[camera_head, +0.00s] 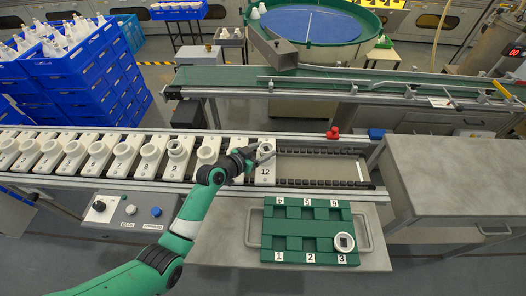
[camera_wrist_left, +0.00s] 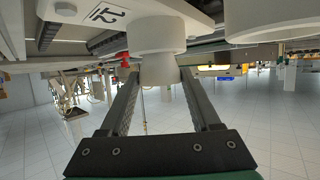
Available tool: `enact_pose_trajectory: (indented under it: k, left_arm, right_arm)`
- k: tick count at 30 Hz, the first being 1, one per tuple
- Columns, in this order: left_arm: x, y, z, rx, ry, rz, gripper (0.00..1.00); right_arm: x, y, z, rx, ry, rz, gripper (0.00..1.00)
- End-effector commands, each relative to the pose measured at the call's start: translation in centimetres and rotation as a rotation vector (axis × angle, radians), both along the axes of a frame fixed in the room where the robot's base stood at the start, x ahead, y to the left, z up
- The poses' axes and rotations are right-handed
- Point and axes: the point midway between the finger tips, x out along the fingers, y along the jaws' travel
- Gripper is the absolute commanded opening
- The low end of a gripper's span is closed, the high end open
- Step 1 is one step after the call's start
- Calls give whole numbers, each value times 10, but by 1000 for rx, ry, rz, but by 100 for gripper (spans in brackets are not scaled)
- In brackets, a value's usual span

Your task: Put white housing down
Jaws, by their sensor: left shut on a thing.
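My left gripper (camera_head: 257,156) is at the carrier plate marked 12 (camera_head: 265,174), the rightmost one in the row. My right gripper is not in view.
Rollers to the right are bare (camera_head: 318,168). A green tray (camera_head: 312,228) in front holds a round white-rimmed piece (camera_head: 344,242) at slot 3. A control box (camera_head: 128,212) stands left.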

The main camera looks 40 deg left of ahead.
Motion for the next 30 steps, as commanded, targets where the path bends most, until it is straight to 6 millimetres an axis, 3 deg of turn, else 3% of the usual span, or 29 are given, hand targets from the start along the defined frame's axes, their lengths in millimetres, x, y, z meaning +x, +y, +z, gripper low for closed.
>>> enact_pose_trajectory:
  k: [4, 5, 9, 20, 23, 30]
  left_arm:
    - [0, 0, -5, 0, 0, 0, 11]
    - [0, 0, -4, 0, 0, 0, 67]
    - [0, 0, -3, 0, 0, 0, 92]
    - [0, 0, 3, 0, 0, 0, 94]
    - [-12, 0, 8, 0, 0, 1, 94]
    - [-65, -2, 31, 1, 1, 4, 94]
  right_arm:
    - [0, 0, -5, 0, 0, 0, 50]
    - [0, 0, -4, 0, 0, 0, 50]
    - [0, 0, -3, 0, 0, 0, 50]
    - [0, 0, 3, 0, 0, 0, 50]
    - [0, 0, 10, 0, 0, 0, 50]
    - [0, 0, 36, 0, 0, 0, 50]
